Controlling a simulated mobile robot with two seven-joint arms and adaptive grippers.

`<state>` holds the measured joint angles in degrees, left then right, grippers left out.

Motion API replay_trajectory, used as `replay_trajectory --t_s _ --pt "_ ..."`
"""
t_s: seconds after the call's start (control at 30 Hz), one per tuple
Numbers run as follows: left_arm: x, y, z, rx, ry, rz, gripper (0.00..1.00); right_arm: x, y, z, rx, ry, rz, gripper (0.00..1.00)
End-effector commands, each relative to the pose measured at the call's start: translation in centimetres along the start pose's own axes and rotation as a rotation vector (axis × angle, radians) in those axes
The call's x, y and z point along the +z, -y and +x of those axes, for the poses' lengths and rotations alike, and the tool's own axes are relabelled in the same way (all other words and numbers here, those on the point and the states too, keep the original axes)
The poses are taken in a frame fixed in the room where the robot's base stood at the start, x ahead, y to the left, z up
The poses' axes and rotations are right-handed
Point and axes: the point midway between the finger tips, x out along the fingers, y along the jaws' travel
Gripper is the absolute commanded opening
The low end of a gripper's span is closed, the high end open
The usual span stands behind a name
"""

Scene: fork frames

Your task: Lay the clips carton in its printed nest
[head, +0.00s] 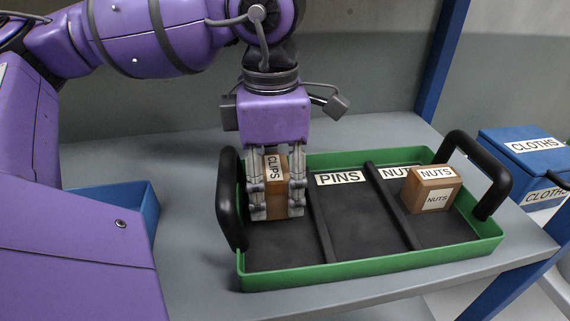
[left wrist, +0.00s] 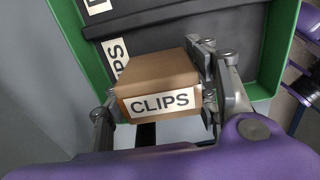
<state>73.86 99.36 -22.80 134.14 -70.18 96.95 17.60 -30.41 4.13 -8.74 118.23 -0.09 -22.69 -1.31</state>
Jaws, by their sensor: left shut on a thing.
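My left gripper (head: 276,212) points down and is shut on the brown clips carton (head: 272,196), with a finger on either side. The carton is in or just above the left compartment (head: 282,246) of the green tray (head: 370,271). In the left wrist view the carton (left wrist: 155,72) shows its white CLIPS label facing me. A partly hidden white label (left wrist: 115,57), ending in PS, lies on the dark tray floor beside it. I cannot tell whether the carton touches the floor. My right gripper is not in view.
The middle compartment, labelled PINS (head: 340,178), is empty. A nuts carton (head: 432,190) stands in the right compartment. Black handles (head: 231,200) rise at both tray ends. Blue boxes stand left (head: 125,200) and right (head: 518,150), the right one labelled CLOTHS.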

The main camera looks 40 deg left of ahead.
Motion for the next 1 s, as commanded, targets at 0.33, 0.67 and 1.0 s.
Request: replay_trajectory --t_s 0.33,0.67,1.0 --pt "0.0 0.0 0.4 -0.001 -0.001 0.000 0.63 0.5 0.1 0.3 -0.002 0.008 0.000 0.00" --pt "0.0 0.0 0.4 -0.001 0.000 0.000 0.73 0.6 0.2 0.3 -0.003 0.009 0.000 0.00" --pt "0.2 0.0 -3.2 0.001 0.007 0.001 0.73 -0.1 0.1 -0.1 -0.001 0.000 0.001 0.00"
